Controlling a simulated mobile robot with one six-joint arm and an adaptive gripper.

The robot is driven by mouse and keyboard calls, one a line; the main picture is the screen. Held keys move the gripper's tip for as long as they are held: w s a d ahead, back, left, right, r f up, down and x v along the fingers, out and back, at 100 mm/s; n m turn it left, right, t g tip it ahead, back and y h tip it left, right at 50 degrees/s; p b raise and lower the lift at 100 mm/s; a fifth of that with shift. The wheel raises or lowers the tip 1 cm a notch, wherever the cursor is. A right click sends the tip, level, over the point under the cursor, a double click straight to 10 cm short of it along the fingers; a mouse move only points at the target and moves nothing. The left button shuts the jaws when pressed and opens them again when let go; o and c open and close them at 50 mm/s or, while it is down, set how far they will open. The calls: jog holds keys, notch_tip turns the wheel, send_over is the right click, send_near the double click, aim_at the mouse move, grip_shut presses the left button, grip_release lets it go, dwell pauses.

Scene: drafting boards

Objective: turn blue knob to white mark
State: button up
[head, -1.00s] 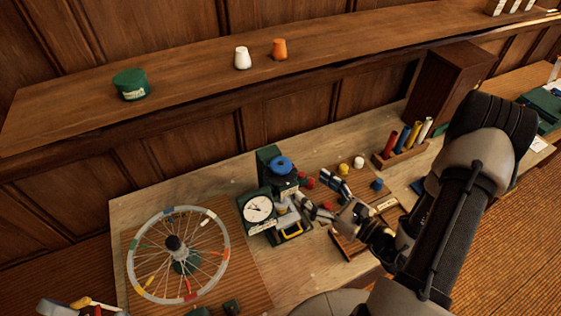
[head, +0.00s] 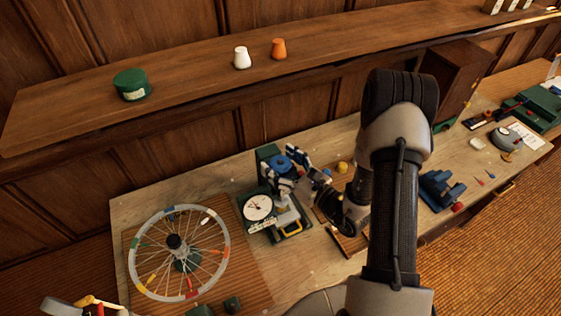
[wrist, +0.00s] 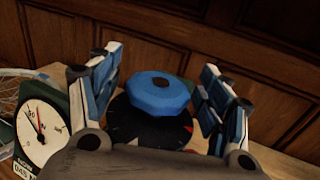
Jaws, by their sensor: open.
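The blue knob (head: 281,162) tops a green device at the back of the bench. In the wrist view the knob (wrist: 158,95) is faceted, with a dark spot on top, above a black dial disc (wrist: 150,130) with red marks. I cannot make out the white mark for certain. My gripper (head: 292,169) is open at the device. In the wrist view its fingers (wrist: 160,75) stand on either side of the knob, with gaps showing on both sides. The near part of the disc is hidden by my gripper body.
A white-faced gauge (head: 258,207) is on the device, left of my gripper. A spoked wheel (head: 178,253) lies further left. The shelf (head: 190,75) above holds a green tin (head: 131,84) and two small pots. A yellow knob (head: 342,167) is to the right.

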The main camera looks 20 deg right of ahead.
jog(key=shift+c, duration=0.2)
jog(key=c, duration=1)
jog(key=shift+c, duration=0.2)
jog(key=shift+d+n+g+y, duration=0.1)
jog(key=shift+n+g+y, duration=0.2)
jog(key=shift+y, duration=0.1)
jog(key=shift+n+g+y+b, duration=0.75)
jog(key=shift+n+g+y, duration=0.2)
jog(key=shift+y, duration=0.25)
jog(key=n+g+y+b, duration=0.1)
jog(key=n+g+y, duration=0.1)
jog(key=g, duration=0.1)
jog(key=n+g+y+b, duration=0.2)
jog(key=n+g, duration=0.1)
jog(key=g, duration=0.1)
jog(key=shift+f+n+y, duration=0.15)
jog(key=shift+n+y, duration=0.1)
jog(key=shift+y, duration=0.15)
jog(key=n+g+y+b, duration=0.1)
jog(key=n+g+b, duration=0.1)
jog(key=g, duration=0.3)
jog(key=shift+n, duration=0.7)
jog(key=shift+n+g+b, duration=0.9)
jog(key=shift+n+g, duration=0.5)
jog(key=shift+g, duration=0.85)
jog(key=shift+r, duration=0.2)
